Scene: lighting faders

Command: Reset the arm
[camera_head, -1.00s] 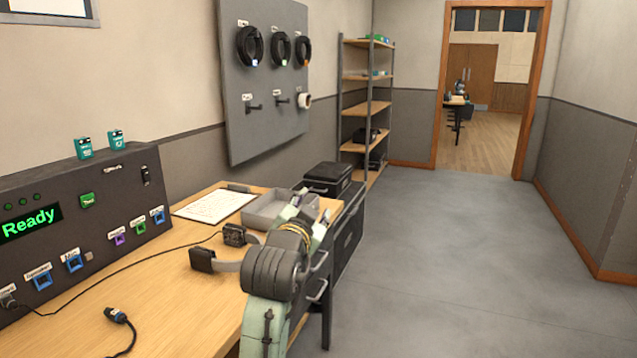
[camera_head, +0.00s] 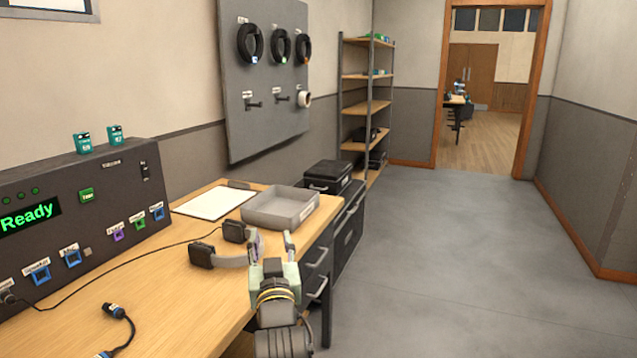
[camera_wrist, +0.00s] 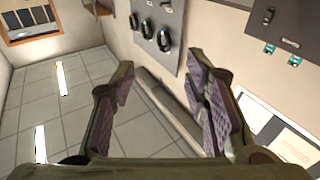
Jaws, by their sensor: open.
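My gripper (camera_head: 272,243) is over the right front part of the wooden workbench (camera_head: 170,292) in the head view. In the wrist view my gripper (camera_wrist: 160,100) has its two fingers spread wide with nothing between them. The wrist camera faces the wall and ceiling, with the pegboard (camera_wrist: 160,30) seen beyond the fingers. A headset (camera_head: 203,255) is on the bench just left of my gripper, partly hidden by it. I cannot tell from the head view how much space lies between them.
A control box (camera_head: 90,215) reading "Ready" stands at the left. A grey tray (camera_head: 281,222) and a white sheet (camera_head: 215,202) lie behind my gripper. A cable with a connector (camera_head: 114,311) is on the bench. The floor (camera_head: 450,260) to the right is clear.

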